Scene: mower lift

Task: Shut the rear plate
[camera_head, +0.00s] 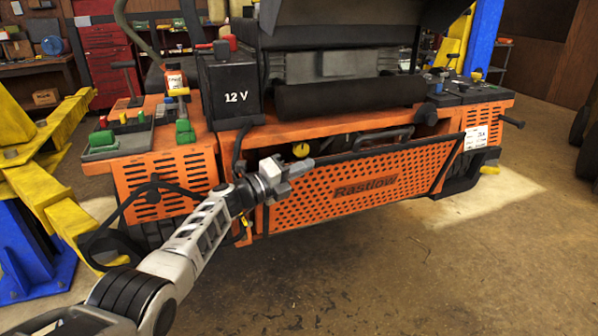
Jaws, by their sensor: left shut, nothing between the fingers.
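The rear plate (400,180) is an orange perforated panel with dark edges and the name "Rastlow", on the back of the orange mower (330,126). Its top edge stands away from the body, and a dark gap with a hose and a yellow-faced gauge (301,150) shows above and behind it. The plate looks tilted outward, partly open. My left gripper (303,166) is shut and empty at the plate's upper left corner, its fingers pointing right. Whether it touches the plate I cannot tell. My right gripper is not in view.
A black 12 V battery (232,92) stands on the mower's left deck. Yellow and blue lift parts (40,180) stand at the left, and a blue post (484,40) at the back right. A black cable hangs at the mower's left side. The floor in front is clear.

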